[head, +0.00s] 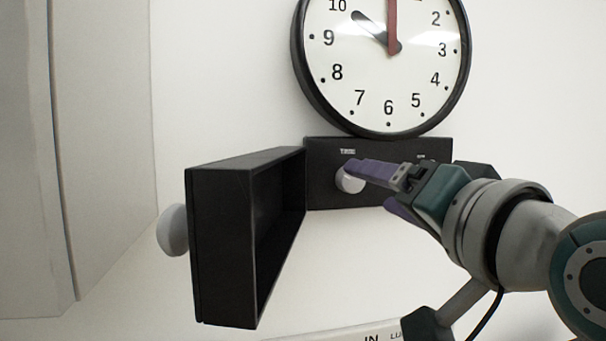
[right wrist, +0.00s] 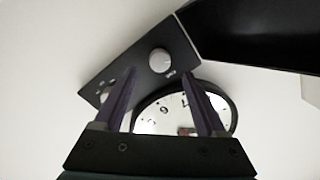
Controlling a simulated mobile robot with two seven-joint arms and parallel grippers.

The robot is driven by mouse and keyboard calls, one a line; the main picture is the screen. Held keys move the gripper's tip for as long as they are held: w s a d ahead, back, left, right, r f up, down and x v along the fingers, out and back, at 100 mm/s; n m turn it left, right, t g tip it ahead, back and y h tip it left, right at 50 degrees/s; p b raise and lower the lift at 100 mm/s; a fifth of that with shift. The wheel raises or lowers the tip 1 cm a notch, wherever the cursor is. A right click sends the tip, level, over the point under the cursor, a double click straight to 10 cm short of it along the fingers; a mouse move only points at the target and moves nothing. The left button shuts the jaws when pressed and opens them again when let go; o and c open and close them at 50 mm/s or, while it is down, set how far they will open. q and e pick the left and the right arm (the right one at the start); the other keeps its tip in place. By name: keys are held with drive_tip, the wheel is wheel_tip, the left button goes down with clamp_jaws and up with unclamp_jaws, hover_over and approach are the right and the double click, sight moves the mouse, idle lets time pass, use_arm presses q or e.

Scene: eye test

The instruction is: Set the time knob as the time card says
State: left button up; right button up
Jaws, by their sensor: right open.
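The time knob (head: 349,182) is a round pale knob on a black panel (head: 322,196) below the wall clock (head: 345,85), under a small label reading TIME. It also shows in the right wrist view (right wrist: 160,60), with a light mark hard to read. My right gripper (head: 370,187) is open, its purple fingers pointing at the panel. In the right wrist view its fingertips (right wrist: 158,74) lie to either side of the knob's line; I cannot tell whether they touch it. My left gripper is not in view. I see no readable time card.
A black open box-like cover (head: 222,245) with a grey knob (head: 172,230) juts out left of the panel. The clock's black hand points near 10, its red hand up. A white strip with partial lettering (head: 371,337) lies at the bottom edge.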

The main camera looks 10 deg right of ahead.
sight(355, 181)
drive_tip(key=shift+w+a+p, duration=0.15)
drive_tip(key=shift+w+p, duration=0.25)
drive_tip(key=shift+w, duration=0.9)
drive_tip(key=shift+w+a+p, duration=0.1)
drive_tip(key=shift+w+p, duration=0.25)
drive_tip(key=shift+w, duration=0.95)
clamp_jaws()
